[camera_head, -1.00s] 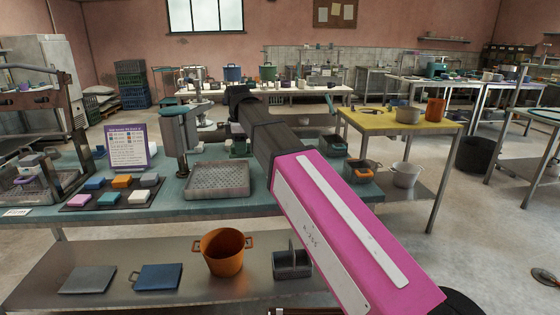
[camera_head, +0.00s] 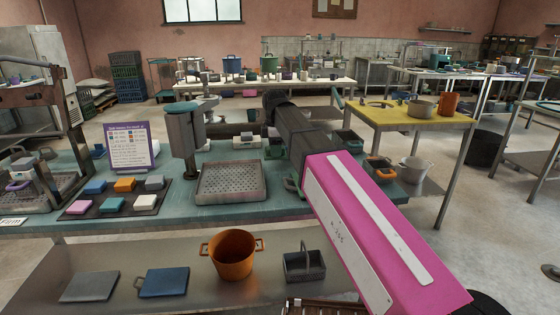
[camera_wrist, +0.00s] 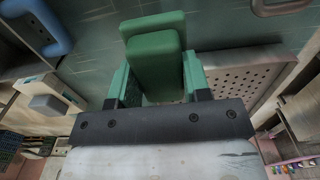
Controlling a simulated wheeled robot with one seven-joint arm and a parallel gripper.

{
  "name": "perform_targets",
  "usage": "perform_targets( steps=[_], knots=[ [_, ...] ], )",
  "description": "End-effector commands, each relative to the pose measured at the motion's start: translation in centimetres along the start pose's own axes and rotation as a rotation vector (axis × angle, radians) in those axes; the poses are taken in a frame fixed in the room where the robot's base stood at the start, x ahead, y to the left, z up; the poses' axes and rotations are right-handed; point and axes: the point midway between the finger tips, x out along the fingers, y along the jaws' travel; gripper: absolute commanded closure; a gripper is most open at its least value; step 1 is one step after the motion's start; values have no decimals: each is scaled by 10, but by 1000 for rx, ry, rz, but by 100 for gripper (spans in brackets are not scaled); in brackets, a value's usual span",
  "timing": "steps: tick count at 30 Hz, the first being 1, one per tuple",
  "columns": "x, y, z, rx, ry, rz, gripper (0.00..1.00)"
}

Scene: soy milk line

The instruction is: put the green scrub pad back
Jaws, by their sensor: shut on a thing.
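In the wrist view my gripper (camera_wrist: 157,82) is shut on the green scrub pad (camera_wrist: 155,62), a green block that sits between its two fingers. A second green face (camera_wrist: 150,24) shows just beyond; I cannot tell whether it is part of the same pad. In the head view my arm hides the gripper and the held pad. A dark mat (camera_head: 100,212) on the teal bench's left carries several coloured pads in rows, among them pink (camera_head: 79,207), teal-green (camera_head: 114,204), white (camera_head: 145,202) and orange (camera_head: 124,185).
A perforated grey tray (camera_head: 232,197) lies on the bench, also at right in the wrist view (camera_wrist: 225,62). A purple sign (camera_head: 132,148) and a grey upright machine (camera_head: 185,138) stand behind. An orange pot (camera_head: 233,262) and grey caddy (camera_head: 304,268) stand on the lower shelf.

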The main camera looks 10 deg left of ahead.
Motion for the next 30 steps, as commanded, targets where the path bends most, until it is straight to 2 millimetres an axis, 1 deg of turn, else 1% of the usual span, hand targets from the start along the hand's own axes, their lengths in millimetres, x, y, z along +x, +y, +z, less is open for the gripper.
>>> perform_targets(
  steps=[1,6,11,14,18,20,30],
  knots=[
    [5,8,7,2,0,-1,82],
    [15,19,18,0,0,0,82],
    [21,20,20,0,0,0,82],
    [31,20,20,0,0,-1,82],
    [50,20,20,0,0,-1,82],
    [55,20,20,0,0,-1,82],
    [58,20,20,0,0,1,82]
  ],
)
